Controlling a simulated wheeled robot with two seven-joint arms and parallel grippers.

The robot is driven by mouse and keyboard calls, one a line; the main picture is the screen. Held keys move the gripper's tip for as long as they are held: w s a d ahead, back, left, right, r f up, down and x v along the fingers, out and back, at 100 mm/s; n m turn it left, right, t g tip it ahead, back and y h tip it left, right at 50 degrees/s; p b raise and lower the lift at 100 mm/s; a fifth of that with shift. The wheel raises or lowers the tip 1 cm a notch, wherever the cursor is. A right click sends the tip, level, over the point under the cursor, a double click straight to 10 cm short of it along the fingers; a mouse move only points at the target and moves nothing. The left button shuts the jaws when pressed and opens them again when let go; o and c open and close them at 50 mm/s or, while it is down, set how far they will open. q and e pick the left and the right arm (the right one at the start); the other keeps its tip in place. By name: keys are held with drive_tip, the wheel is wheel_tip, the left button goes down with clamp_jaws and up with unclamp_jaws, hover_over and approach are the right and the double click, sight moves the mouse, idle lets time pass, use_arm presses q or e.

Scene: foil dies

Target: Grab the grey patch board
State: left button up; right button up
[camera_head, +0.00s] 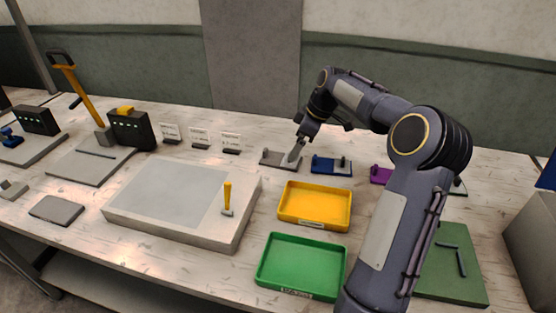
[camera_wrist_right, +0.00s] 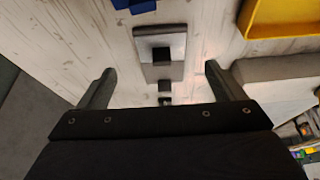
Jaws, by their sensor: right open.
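The grey board (camera_head: 270,159) lies flat on the bench at the back, left of the blue board, with a dark upright block on it. In the right wrist view the grey board (camera_wrist_right: 173,36) shows between and beyond the fingers, with the dark block (camera_wrist_right: 162,70) near its middle. My right gripper (camera_head: 294,155) is open and points down over the board's right part, hiding some of it. In the wrist view the gripper (camera_wrist_right: 161,86) has its fingers wide apart, one on each side of the board, with nothing held. My left gripper is not in view.
A blue board (camera_head: 331,172) and a purple board (camera_head: 380,175) lie to the right. A yellow tray (camera_head: 315,222) and a green tray (camera_head: 300,285) stand in front. A large slab (camera_head: 165,230) with a yellow-handled tool (camera_head: 227,195) lies left. Small label cards stand behind.

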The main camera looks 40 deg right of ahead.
sight(281, 157)
drive_tip(key=x, duration=0.5)
drive_tip(key=shift+w+a+f, duration=0.1)
drive_tip(key=shift+w+a, duration=0.05)
drive_tip(key=shift+a, duration=0.1)
drive_tip(key=shift+c, duration=0.3)
drive_tip(key=c, duration=1)
